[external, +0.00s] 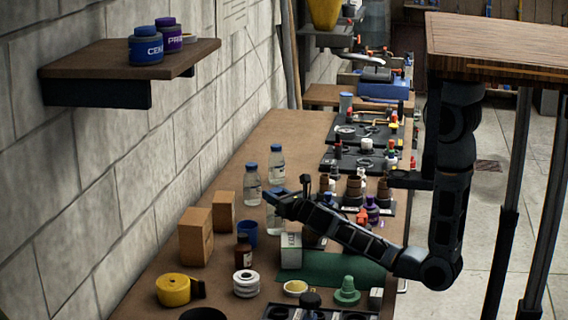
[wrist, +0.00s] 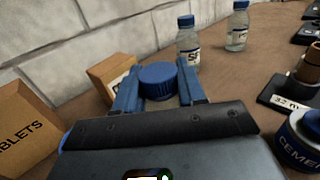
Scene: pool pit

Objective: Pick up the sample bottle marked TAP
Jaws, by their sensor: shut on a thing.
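A clear sample bottle (external: 274,222) with a blue cap stands upright at my gripper (external: 276,194) in the external view. In the wrist view its ribbed blue cap (wrist: 159,82) sits between the two blue fingers of my gripper (wrist: 158,92), which are shut on it. The bottle's label is hidden, so I cannot read its mark. I cannot tell whether its base touches the bench. Two similar blue-capped bottles stand farther back: a nearer one (external: 252,185) with a label starting with S (wrist: 187,50), and a farther one (external: 277,166), also in the wrist view (wrist: 237,30).
Cardboard boxes (external: 196,238) (wrist: 25,128) and a blue cup (external: 247,234) stand left of the held bottle. A white carton (external: 291,251) and brown bottle (external: 243,252) are in front. A blue jar (wrist: 300,142) and a stand (wrist: 287,100) lie right. The wall borders the bench.

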